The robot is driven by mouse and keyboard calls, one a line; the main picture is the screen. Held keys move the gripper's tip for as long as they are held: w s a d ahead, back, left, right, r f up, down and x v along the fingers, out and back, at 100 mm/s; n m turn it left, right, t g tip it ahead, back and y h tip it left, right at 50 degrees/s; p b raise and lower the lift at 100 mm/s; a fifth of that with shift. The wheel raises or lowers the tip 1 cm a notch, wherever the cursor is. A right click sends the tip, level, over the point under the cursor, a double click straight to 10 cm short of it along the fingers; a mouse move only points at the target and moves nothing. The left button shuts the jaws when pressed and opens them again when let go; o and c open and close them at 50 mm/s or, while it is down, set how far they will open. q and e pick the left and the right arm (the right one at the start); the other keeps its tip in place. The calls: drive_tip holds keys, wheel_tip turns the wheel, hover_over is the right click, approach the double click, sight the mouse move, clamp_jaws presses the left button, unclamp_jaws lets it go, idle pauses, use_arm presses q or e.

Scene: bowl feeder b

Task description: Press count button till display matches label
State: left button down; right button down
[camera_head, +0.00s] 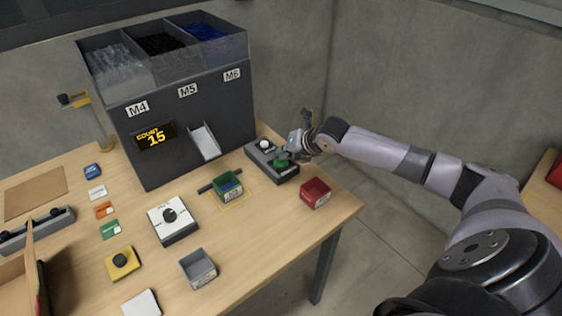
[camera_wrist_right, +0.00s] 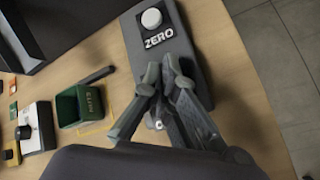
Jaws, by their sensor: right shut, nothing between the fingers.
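The feeder (camera_head: 185,115) has a display (camera_head: 154,137) reading COUNT 15 and bins labelled M4, M5 and M6. A dark button box (camera_head: 262,168) stands to its right, with a white button (camera_head: 264,145) and a green button (camera_head: 282,161). In the wrist view the white button (camera_wrist_right: 151,18) sits by the label ZERO (camera_wrist_right: 158,38). My right gripper (camera_head: 284,154) is shut and empty over the green-button end; contact cannot be told. Its fingers (camera_wrist_right: 166,72) hide the green button in the wrist view. My left gripper is not in view.
A red bin (camera_head: 315,193), grey bin (camera_head: 198,268), white box with a black knob (camera_head: 172,220) and yellow button box (camera_head: 122,262) stand nearby.

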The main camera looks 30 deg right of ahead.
drive_tip(key=shift+f, duration=0.5)
idle(0.5)
drive_tip(key=shift+r+p, duration=0.9)
wheel_tip(320, 180, up, 5)
drive_tip(key=p, duration=0.5)
drive_tip(key=shift+r, duration=0.1)
idle(0.5)
